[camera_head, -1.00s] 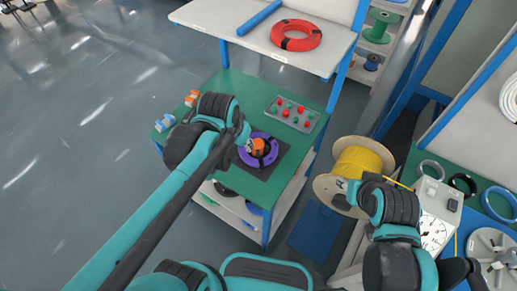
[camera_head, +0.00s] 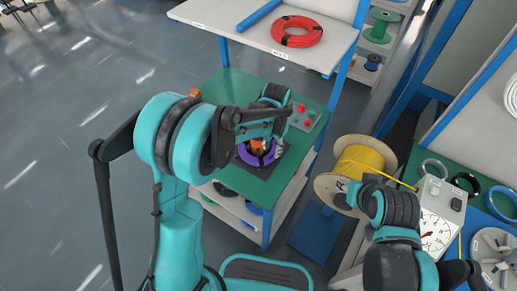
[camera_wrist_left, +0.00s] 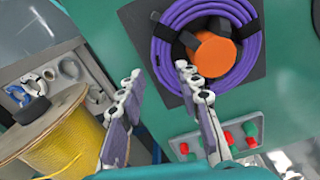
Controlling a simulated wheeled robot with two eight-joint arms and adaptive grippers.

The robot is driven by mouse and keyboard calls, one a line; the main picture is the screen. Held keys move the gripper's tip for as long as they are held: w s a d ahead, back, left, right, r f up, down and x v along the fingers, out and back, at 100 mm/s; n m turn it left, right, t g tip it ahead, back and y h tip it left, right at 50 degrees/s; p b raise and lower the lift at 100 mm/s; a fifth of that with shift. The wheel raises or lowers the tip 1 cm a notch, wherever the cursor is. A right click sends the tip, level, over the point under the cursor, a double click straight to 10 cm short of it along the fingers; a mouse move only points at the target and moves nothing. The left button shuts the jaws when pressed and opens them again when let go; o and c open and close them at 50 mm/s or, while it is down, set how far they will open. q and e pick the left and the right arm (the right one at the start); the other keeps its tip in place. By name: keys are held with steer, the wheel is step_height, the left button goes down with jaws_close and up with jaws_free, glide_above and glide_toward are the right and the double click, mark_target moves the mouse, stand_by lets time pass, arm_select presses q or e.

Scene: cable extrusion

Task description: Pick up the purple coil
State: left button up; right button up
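The purple coil (camera_head: 244,155) lies flat on a dark square pad (camera_head: 262,172) on the green table, around an orange cylinder (camera_head: 257,147). It also shows in the left wrist view (camera_wrist_left: 160,48), bound with black straps. My left gripper (camera_head: 279,147) is over the right side of the coil and hides part of it. In the left wrist view my left gripper (camera_wrist_left: 159,70) is open and empty, with one fingertip over the coil's near edge and the other outside it. My right arm is at the lower right, by the yellow spool; its fingers are not clear.
A control box with red and green buttons (camera_head: 305,117) stands behind the coil on the table. A yellow cable spool (camera_head: 358,163) is to the right. A red coil (camera_head: 297,32) lies on the white bench behind. A dial gauge (camera_head: 434,232) stands at the right.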

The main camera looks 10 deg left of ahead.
mark_target(270, 156)
arm_select(q)
steer(key=f+b, duration=0.1)
steer(key=f, duration=0.1)
steer(key=f+b, duration=0.1)
steer(key=f, duration=0.1)
steer(key=shift+a+f, duration=0.2)
steer(key=shift+f, duration=0.15)
steer(key=shift+r, duration=0.1)
jaws_close()
